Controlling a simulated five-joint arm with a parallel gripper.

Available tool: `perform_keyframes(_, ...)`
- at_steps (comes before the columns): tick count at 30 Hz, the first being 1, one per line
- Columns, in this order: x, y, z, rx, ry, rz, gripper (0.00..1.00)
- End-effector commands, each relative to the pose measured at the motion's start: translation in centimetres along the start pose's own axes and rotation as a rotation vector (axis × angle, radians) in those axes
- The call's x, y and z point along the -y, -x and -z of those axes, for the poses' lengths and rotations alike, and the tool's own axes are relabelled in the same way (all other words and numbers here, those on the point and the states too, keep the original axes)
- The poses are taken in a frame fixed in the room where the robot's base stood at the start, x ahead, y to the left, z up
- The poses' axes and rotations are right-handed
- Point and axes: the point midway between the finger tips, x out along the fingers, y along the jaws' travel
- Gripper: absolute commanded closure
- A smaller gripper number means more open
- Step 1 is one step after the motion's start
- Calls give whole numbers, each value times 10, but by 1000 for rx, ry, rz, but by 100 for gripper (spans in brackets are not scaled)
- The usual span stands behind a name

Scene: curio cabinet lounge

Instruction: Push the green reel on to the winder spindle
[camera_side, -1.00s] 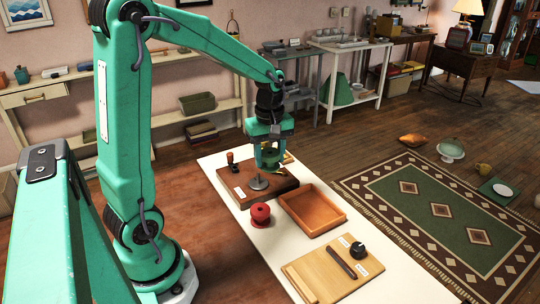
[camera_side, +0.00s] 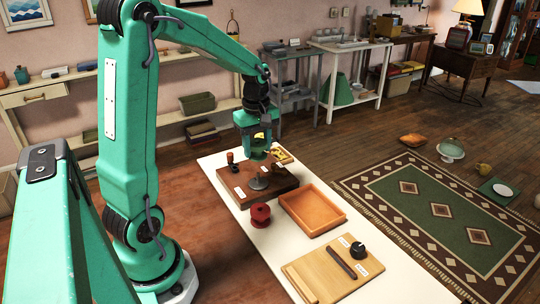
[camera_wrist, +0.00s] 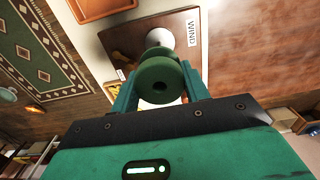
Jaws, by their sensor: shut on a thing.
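The green reel (camera_wrist: 160,82) is between the fingers of my gripper (camera_wrist: 159,92) in the wrist view, with its round hole facing the camera. In the side view my gripper (camera_side: 258,150) is shut on the reel and hangs above the winder, a brown wooden block (camera_side: 285,184). The winder's pale metal disc (camera_side: 258,183) lies below the gripper, apart from it. In the wrist view the disc (camera_wrist: 161,37) shows just beyond the reel, partly covered by it. The spindle pin itself is too small or hidden to make out.
A knobbed handle (camera_side: 231,158) stands at the block's left. A red reel (camera_side: 260,214) and an empty orange-brown tray (camera_side: 338,214) are in front. A wooden board (camera_side: 310,275) with a black knob (camera_side: 357,250) lies nearer. A yellow-filled tray (camera_side: 282,155) is behind.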

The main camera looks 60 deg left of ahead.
Motion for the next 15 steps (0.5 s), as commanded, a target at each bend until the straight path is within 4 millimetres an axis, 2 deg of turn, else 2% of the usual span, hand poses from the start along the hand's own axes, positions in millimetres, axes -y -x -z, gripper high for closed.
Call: perform_keyframes(15,0,-33,0,1,0,3,96)
